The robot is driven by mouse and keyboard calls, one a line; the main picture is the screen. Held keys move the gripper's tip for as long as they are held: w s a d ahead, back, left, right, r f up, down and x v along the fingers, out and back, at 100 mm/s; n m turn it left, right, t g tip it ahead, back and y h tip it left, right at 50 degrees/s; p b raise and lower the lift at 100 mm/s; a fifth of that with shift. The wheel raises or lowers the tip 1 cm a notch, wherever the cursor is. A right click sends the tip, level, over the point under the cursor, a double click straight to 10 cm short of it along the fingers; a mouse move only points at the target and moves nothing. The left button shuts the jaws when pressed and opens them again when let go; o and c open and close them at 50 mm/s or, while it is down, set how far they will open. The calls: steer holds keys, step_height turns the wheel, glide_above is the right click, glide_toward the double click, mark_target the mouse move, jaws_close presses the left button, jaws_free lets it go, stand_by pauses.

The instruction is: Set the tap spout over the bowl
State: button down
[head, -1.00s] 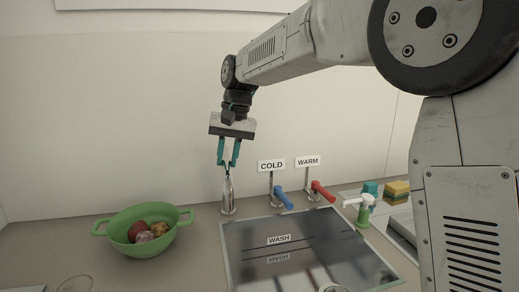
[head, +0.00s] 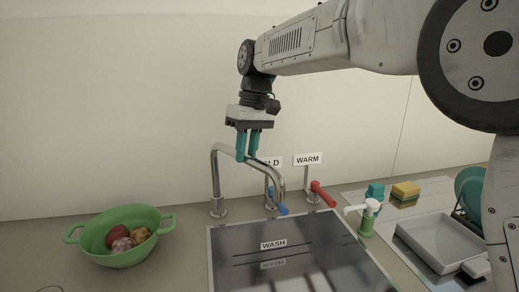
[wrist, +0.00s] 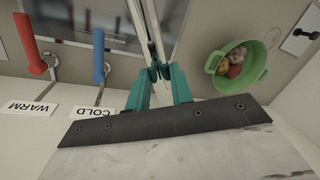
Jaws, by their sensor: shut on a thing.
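The chrome tap spout (head: 230,148) rises from its base behind the sink and arches to the right. Its downturned end hangs above the back part of the sink marked WASH, well to the right of the bowl. My gripper (head: 246,158) is shut on the spout along its upper run. The wrist view shows the teal fingers (wrist: 160,76) around the spout (wrist: 151,35). The green bowl (head: 88,242), with several round fruits in it, stands on the counter left of the sink. It also shows in the wrist view (wrist: 216,62).
The sink (head: 300,262) lies in front of the tap. The blue COLD handle (head: 282,209) and red WARM handle (head: 322,194) stand to the right. A green soap dispenser (head: 367,222), a sponge (head: 404,195) and a white tray (head: 440,245) are farther right.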

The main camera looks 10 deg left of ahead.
steer(key=shift+r, duration=0.1)
stand_by(0.3)
steer(key=c, duration=1.2)
jaws_free()
steer(key=shift+c, duration=0.2)
step_height(320, 180, up, 8)
steer(key=w+d, duration=0.1)
steer(key=shift+f, duration=0.2)
steer(key=shift+w+d, duration=0.1)
